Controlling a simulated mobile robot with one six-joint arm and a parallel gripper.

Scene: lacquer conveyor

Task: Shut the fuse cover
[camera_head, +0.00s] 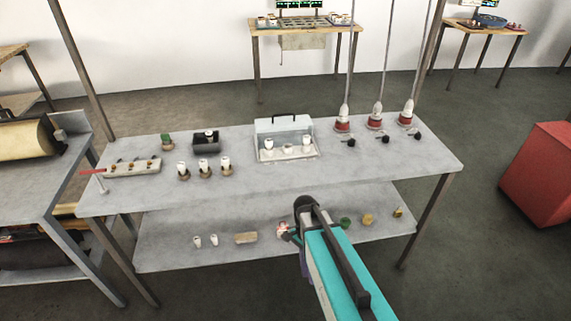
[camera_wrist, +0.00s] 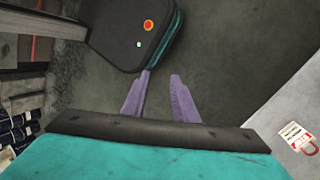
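The fuse cover (camera_head: 284,126) is a clear panel with a black handle along its top edge, in the middle of the table's upper level in the head view. It appears to stand raised at the back of a pale tray (camera_head: 269,158) holding several white fuses; its exact angle is hard to tell. My arm reaches in from the bottom, ending in front of the table's near edge, well short of the cover. My gripper (camera_wrist: 160,80) shows two purple fingers apart with nothing between them in the wrist view, above the floor.
Fuses in brown holders (camera_head: 203,169) and a dark box (camera_head: 206,142) stand left of the tray. Red-and-white hanging parts (camera_head: 375,116) are to its right. The lower shelf (camera_head: 180,242) holds small parts, including a red-and-white tagged padlock (camera_head: 283,230). The upper tabletop's right front is clear.

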